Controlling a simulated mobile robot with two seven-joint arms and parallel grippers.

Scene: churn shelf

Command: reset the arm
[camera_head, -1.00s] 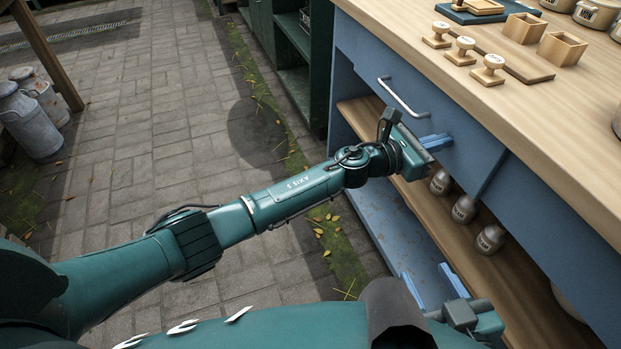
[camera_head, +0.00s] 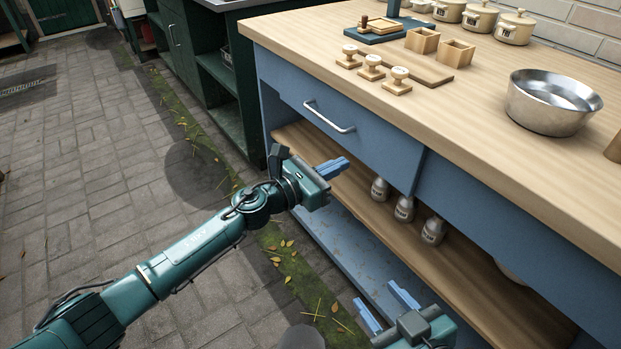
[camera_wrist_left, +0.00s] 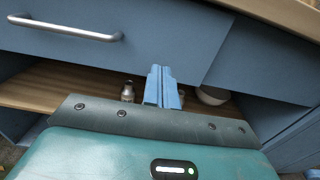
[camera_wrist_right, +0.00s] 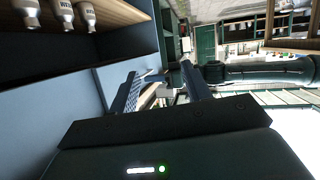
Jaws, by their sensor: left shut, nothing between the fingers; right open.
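My left gripper (camera_head: 333,168) is shut and empty. In the head view it shows in front of the blue counter, below the drawer (camera_head: 330,118) with its metal handle (camera_head: 329,117). In the left wrist view its blue fingers (camera_wrist_left: 162,88) lie together, pointing at the counter front, with the handle (camera_wrist_left: 66,30) at upper left. My right gripper (camera_head: 386,308) is lower in the head view, near the lower shelf, with its fingers apart and nothing between them. The right wrist view shows the same spread fingers (camera_wrist_right: 163,92). The drawer looks closed.
Several labelled bottles (camera_head: 404,208) stand on the wooden shelf (camera_head: 465,262) under the countertop. On top are a steel bowl (camera_head: 553,103), wooden stamps (camera_head: 372,68), small wooden boxes (camera_head: 423,41) and lidded pots (camera_head: 480,18). The paved floor (camera_head: 90,170) at left is clear.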

